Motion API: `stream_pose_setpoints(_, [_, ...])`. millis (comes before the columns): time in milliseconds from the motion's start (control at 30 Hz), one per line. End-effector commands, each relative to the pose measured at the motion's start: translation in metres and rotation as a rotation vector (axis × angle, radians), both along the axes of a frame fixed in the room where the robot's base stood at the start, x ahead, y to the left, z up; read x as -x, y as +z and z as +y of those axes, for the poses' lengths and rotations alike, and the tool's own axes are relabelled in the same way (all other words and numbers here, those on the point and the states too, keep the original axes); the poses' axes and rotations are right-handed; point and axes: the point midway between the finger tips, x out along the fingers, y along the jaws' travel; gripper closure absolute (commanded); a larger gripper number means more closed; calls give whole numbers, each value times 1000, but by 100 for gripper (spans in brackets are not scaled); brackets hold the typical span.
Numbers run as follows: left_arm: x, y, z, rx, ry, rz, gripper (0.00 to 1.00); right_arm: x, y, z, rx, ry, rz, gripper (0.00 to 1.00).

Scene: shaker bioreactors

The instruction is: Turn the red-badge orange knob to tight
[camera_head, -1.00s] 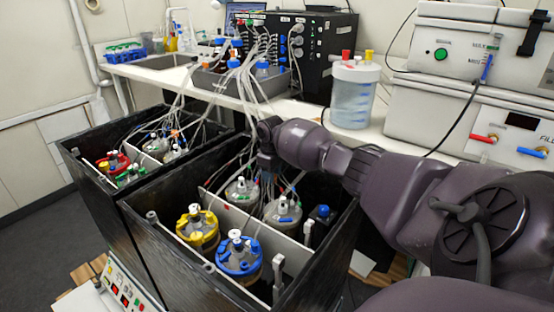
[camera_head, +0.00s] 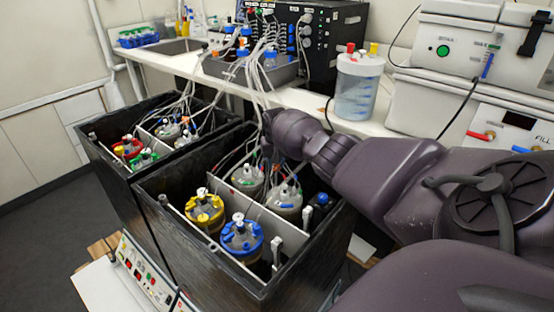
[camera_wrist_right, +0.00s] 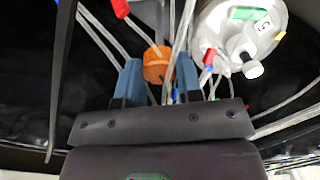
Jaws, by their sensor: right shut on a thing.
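The orange knob (camera_wrist_right: 157,63) shows in the right wrist view, between the two blue fingertips of my right gripper (camera_wrist_right: 159,75). The gripper is shut on it. A red piece (camera_wrist_right: 120,8) is above and left of the knob; I cannot tell whether it is the badge. In the head view my right arm reaches in from the right and its gripper (camera_head: 267,143) points down at the back of the near black box (camera_head: 170,240). The knob cannot be made out there, among tubes and behind the wrist. My left gripper is not in view.
A grey-lidded vessel (camera_wrist_right: 240,30) and several tubes are close to the right finger. In the near box stand vessels with a yellow lid (camera_head: 204,207) and a blue lid (camera_head: 242,236). A clear jar (camera_head: 358,88) stands on the bench behind my arm.

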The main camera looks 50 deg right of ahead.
Motion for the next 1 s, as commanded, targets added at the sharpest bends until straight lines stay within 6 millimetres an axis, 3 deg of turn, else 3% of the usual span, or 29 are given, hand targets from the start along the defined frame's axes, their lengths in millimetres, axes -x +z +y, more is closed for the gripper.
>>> stream_pose_setpoints(700, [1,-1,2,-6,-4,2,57,0,-1,1,-2,-70,2,91])
stream_pose_setpoints(733, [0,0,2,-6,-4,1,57,0,-1,1,-2,-70,2,62])
stream_pose_setpoints(867, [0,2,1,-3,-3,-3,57,0,-1,0,-1,-70,2,42])
stream_pose_setpoints(1000, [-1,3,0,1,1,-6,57,0,-1,0,-1,-70,1,41])
